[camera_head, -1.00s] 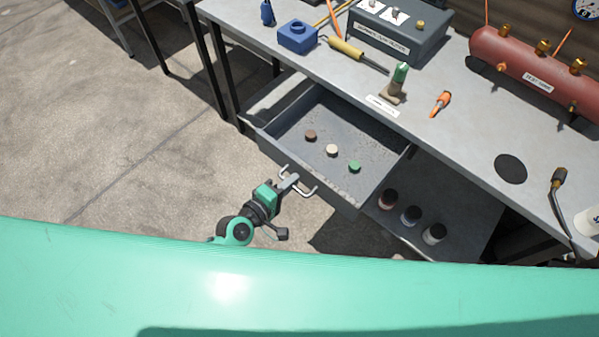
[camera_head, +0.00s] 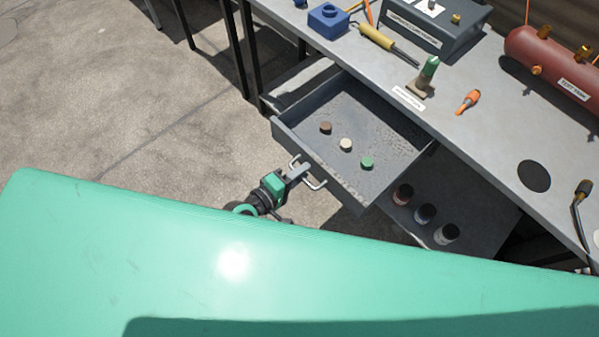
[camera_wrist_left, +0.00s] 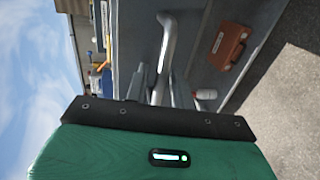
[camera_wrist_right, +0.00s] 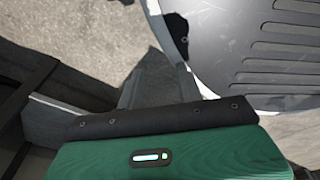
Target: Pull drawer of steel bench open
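The grey drawer (camera_head: 300,148) of the steel bench (camera_head: 465,140) stands well out from under the bench top. A brown, a pale and a green disc lie inside it. Its front carries a bent metal bar handle (camera_head: 316,183). My left gripper (camera_head: 297,171) is at this handle; in the left wrist view the handle (camera_wrist_left: 167,45) runs down between its two fingers (camera_wrist_left: 159,90), which look closed on it. Exact finger contact is partly hidden. My right gripper (camera_wrist_right: 153,88) shows only in its wrist view, its fingers apart with nothing between them.
The bench top holds a blue block (camera_head: 328,21), a yellow-handled tool (camera_head: 377,37), a grey box (camera_head: 437,28), a red tank (camera_head: 555,62) and a black disc (camera_head: 534,176). Jars (camera_head: 425,213) stand on the lower shelf. Concrete floor (camera_head: 120,120) left of the drawer is clear.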

